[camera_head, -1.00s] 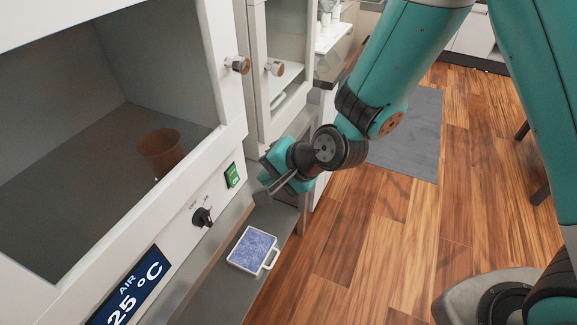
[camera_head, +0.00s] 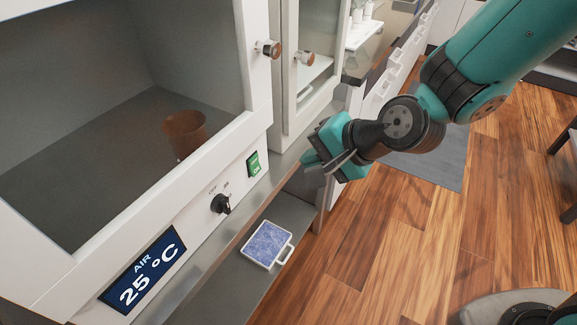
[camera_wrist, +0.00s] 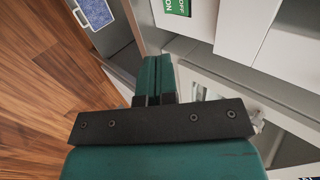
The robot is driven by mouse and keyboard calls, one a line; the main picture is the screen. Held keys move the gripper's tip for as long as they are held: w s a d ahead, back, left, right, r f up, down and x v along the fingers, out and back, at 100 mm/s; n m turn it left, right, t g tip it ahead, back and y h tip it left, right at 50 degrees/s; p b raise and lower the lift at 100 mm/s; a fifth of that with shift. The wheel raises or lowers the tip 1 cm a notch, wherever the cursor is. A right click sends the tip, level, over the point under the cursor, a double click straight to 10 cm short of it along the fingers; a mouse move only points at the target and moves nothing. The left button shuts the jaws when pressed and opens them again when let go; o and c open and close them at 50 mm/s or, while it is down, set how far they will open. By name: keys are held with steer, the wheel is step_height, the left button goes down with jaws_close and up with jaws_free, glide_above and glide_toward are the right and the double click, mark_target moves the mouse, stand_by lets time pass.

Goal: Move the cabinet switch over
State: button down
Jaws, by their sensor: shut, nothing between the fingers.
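The white cabinet (camera_head: 75,277) stands at the left with its front panel facing me. A black rotary knob (camera_head: 221,204) with small lettering sits on that panel. A green ON/OFF switch (camera_head: 254,163) is to the right of the knob; its top edge part shows in the wrist view (camera_wrist: 177,6). My gripper (camera_head: 308,161) is to the right of the green switch, apart from the panel. Its fingers (camera_wrist: 154,72) are shut together with nothing between them.
A display (camera_head: 143,272) reads AIR 25 °C. A brown beaker (camera_head: 185,134) stands inside the open cabinet. A blue-and-white handled tray (camera_head: 268,244) lies on the grey lower shelf (camera_head: 240,290). Wooden floor is free at the right.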

steer(key=f+b, duration=0.1)
steer(key=b, duration=0.2)
steer(key=d+f+b, duration=0.1)
steer(key=b, duration=0.3)
steer(key=s+f+t+y+b, duration=0.1)
steer(key=b, duration=0.3)
steer(key=shift+d, duration=0.2)
steer(key=shift+w+a+r+p, duration=0.1)
steer(key=shift+r+p, duration=0.1)
steer(key=shift+p, duration=0.25)
steer(key=p, duration=0.8)
glide_toward(258, 171)
step_height(258, 171, down, 4)
steer(key=a, duration=0.2)
steer(key=shift+w+a+f, duration=0.15)
steer(key=shift+w+a, duration=1.2)
steer(key=shift+w, duration=0.2)
